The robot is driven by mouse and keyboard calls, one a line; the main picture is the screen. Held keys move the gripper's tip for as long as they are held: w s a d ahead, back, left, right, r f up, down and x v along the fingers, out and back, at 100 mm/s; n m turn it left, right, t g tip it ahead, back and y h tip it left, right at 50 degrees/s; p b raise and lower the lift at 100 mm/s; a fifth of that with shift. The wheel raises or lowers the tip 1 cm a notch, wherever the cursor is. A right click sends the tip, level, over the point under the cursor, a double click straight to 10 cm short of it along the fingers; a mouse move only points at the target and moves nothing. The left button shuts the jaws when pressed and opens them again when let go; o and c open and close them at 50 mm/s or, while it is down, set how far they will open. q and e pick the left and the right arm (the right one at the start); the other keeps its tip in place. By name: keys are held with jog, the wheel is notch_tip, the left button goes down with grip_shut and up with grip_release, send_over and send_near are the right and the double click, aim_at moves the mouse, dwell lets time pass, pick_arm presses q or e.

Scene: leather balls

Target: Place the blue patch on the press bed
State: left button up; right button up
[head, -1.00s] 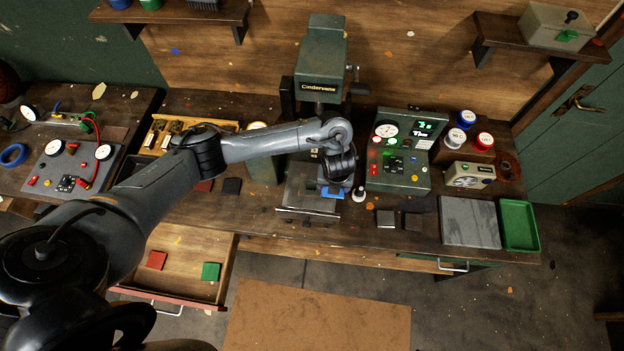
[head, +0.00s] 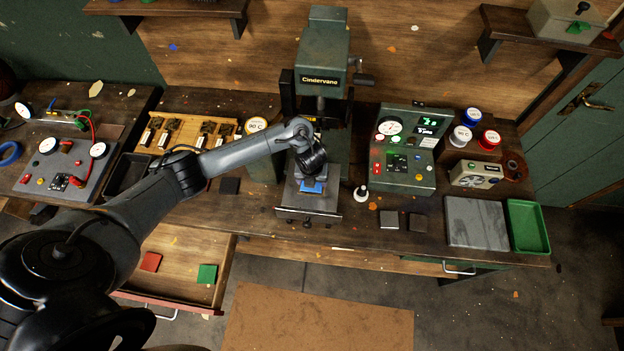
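The blue patch (head: 312,187) shows just under my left gripper (head: 311,178), over the metal press bed (head: 308,203). My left arm comes in from the left and its gripper points down at the bed. The gripper appears shut on the patch; its fingertips are mostly hidden by the wrist. I cannot tell whether the patch touches the bed. The green press (head: 322,60) stands behind, its head above and behind my gripper. My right gripper is not in view.
A control box (head: 405,150) with lit displays and a small white-topped bottle (head: 361,193) stand right of the bed. An open drawer (head: 185,262) at the front left holds a red patch (head: 151,262) and a green patch (head: 207,274).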

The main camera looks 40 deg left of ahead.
pick_arm(q)
jog(key=shift+f, duration=0.35)
jog(key=o, duration=1.1)
jog(key=shift+c, duration=0.2)
jog(key=shift+r, duration=0.15)
